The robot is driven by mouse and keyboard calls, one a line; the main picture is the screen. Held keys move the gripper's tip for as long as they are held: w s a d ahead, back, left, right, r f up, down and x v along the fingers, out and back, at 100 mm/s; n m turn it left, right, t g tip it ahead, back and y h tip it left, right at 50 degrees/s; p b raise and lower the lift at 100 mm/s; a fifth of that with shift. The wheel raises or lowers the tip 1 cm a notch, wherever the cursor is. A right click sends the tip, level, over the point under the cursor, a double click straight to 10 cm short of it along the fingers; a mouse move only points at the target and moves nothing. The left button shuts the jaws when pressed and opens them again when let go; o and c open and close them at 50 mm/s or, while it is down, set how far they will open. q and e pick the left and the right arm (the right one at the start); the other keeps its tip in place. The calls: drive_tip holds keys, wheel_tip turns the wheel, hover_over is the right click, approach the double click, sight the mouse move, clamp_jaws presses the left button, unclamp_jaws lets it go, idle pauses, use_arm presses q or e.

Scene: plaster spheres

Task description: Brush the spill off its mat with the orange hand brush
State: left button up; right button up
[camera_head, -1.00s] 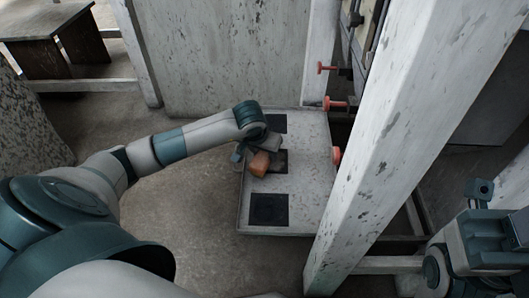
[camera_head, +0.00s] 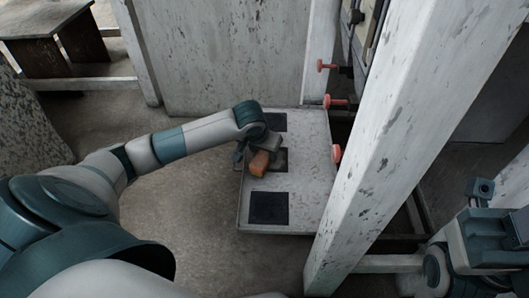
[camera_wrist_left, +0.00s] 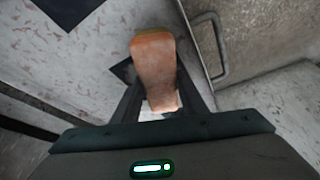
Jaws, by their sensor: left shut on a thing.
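My left gripper (camera_head: 254,153) is shut on the orange hand brush (camera_head: 259,163) over the white table, by the middle dark mat (camera_head: 281,160). In the left wrist view the brush (camera_wrist_left: 154,62) shows as a worn orange block between the two fingers (camera_wrist_left: 158,103). Its bristles are hidden, and I cannot tell if it touches the table. A far dark mat (camera_head: 277,121) and a near dark mat (camera_head: 269,208) lie on the same table. I cannot make out a spill on any mat. My right arm shows at the lower right; its fingers are not clear.
The white table (camera_head: 310,185) has bare room right of the mats. A thick pale post (camera_head: 385,150) stands close on its right. Red knobs (camera_head: 336,153) stick out beside the table's right edge. A pale wall panel (camera_head: 230,60) is behind, and a dark wooden stand (camera_head: 45,25) is far left.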

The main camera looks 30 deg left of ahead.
use_arm(q)
drive_tip(key=shift+f, duration=0.25)
drive_tip(key=shift+s+r, duration=0.15)
drive_tip(key=shift+s, duration=0.35)
drive_tip(key=shift+d, duration=0.1)
drive_tip(key=shift+s, duration=0.15)
drive_tip(key=shift+s+d, duration=0.1)
drive_tip(key=shift+s, duration=0.35)
drive_tip(key=shift+w, duration=0.1)
idle(0.4)
drive_tip(key=shift+w+a+b, duration=0.2)
drive_tip(key=shift+w+b, duration=0.1)
drive_tip(key=shift+w, duration=0.7)
